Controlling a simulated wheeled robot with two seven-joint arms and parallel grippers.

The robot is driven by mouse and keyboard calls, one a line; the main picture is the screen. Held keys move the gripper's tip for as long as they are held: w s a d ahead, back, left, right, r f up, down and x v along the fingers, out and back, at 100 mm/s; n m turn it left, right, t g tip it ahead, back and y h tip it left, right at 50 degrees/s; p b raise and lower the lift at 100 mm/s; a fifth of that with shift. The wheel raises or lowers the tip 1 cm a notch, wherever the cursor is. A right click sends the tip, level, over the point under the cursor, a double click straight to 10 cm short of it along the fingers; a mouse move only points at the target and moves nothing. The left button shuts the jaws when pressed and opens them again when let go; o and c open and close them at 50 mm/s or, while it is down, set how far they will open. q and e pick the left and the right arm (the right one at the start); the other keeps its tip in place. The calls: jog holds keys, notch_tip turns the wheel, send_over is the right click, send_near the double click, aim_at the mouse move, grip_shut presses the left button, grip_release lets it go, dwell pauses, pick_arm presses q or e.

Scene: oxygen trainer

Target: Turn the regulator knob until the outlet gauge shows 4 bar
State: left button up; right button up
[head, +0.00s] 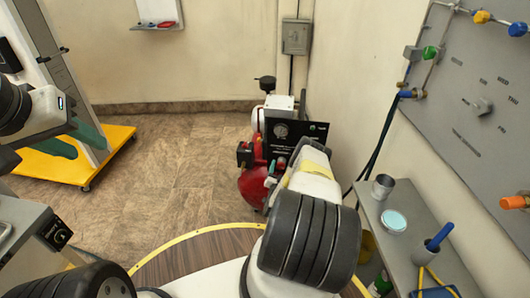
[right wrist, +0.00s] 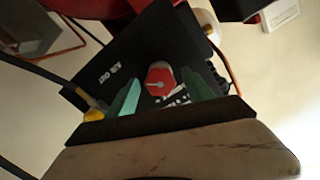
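The red regulator knob (right wrist: 160,78) shows in the right wrist view on a black panel (right wrist: 112,72) lettered "AIR OUT". My right gripper (right wrist: 160,86) has its two teal fingers on either side of the knob, with a visible gap at each side; whether they reach its depth is unclear. In the head view my right arm largely hides the gripper and knob. A round dial (head: 280,130) sits on the compressor's black panel; its reading is too small to make out, and I cannot tell if it is the outlet gauge. My left gripper (head: 74,141) is open and empty at the left.
The red compressor (head: 252,187) stands on the floor by the wall. A grey shelf (head: 402,245) at right holds a metal cup (head: 382,187), a dish (head: 394,220) and a blue-handled tool (head: 440,236). A yellow-based stand (head: 45,167) is at left. Middle floor is clear.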

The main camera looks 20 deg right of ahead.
jog(key=v, duration=0.8)
jog(key=shift+w, duration=0.1)
dwell(0.4)
